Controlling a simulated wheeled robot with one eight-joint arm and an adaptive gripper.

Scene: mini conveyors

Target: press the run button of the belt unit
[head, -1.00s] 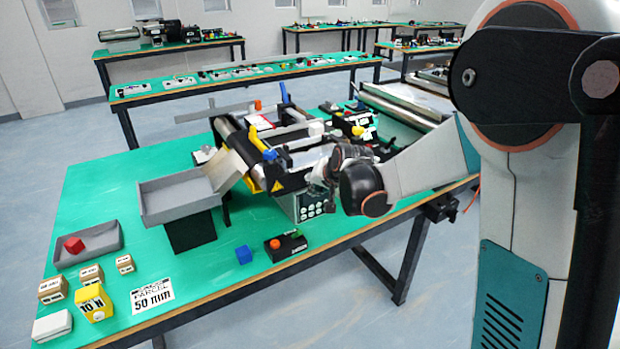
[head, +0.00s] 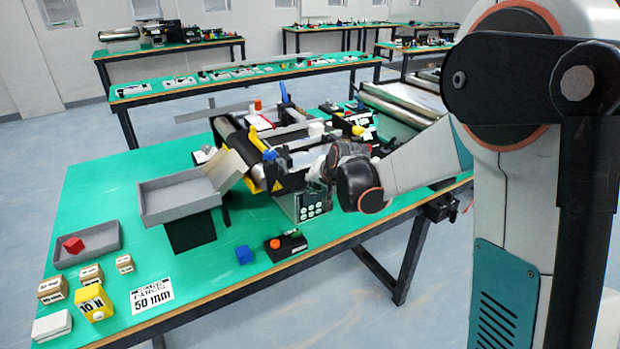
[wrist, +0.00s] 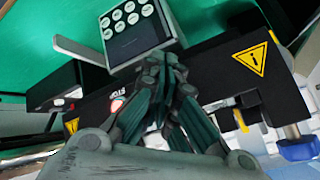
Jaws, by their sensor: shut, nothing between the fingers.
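The belt unit (head: 290,182) stands in the middle of the green table, with a dark frame and a yellow warning triangle. Its grey control panel (head: 312,207) faces the table's front edge and carries several round pale buttons; the panel also shows in the wrist view (wrist: 138,38). Which button is the run button I cannot read. My gripper (wrist: 166,64) is shut and empty, its fingertips at the panel's lower edge in the wrist view; I cannot tell whether they touch. A red button (wrist: 117,105) shows left of the fingers. In the head view my wrist hides the fingertips.
A grey tray (head: 160,205) is left of the unit. A blue knob (wrist: 296,145) and yellow parts are at the right in the wrist view.

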